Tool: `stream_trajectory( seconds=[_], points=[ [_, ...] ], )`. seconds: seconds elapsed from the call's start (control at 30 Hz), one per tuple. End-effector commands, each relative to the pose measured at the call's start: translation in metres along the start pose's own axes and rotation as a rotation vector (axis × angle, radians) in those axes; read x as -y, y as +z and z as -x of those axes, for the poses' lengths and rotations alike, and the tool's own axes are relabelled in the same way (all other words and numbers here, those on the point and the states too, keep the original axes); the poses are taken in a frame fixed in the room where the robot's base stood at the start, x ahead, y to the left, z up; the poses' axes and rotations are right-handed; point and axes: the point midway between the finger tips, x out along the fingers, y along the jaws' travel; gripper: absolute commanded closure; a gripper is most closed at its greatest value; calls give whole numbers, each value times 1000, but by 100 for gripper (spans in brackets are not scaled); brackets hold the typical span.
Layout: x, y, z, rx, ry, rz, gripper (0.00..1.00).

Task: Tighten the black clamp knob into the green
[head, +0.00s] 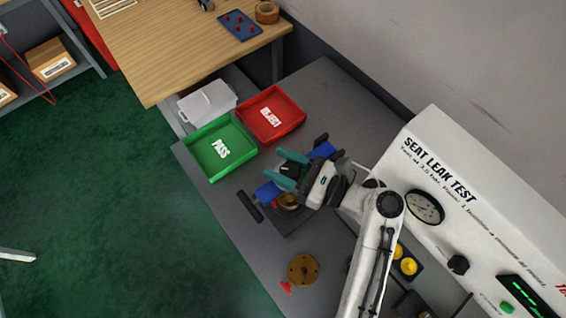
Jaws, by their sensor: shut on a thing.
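My gripper (284,168), with teal fingers, is over the clamp fixture on the grey bench, just right of the green tray. Its fingers are shut on a dark piece between them, which looks like the black clamp knob (290,170), mostly covered by the fingers. Blue clamp blocks (268,193) with black bar ends (250,207) show on both sides of the gripper. A brass part (288,201) sits under the gripper, partly hidden. No green mark on the clamp can be made out from here.
A green PASS tray (195,163) and a red tray (296,97) stand beyond the fixture. A brass flange (303,269) and a small red part (286,287) lie nearer. The white SEAT LEAK TEST panel (470,200) with its gauge (425,207) bounds the right side.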

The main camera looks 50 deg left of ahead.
Motion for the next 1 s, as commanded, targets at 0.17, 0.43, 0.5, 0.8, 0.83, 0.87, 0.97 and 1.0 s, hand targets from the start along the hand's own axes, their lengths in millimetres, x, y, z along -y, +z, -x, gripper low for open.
stream_trajectory(
  seconds=[0.17,0.43,0.5,0.8,0.83,0.87,0.97,1.0],
  points=[
    [0,0,0,0,-13,1,81],
    [1,0,1,0,-120,-1,81],
    [2,-1,1,0,-171,0,81],
    [6,0,2,1,-441,1,81],
    [6,0,2,0,-471,0,81],
    [6,0,2,1,-498,0,81],
    [8,0,4,1,-583,1,81],
    [9,0,4,1,-610,1,81]
  ],
)
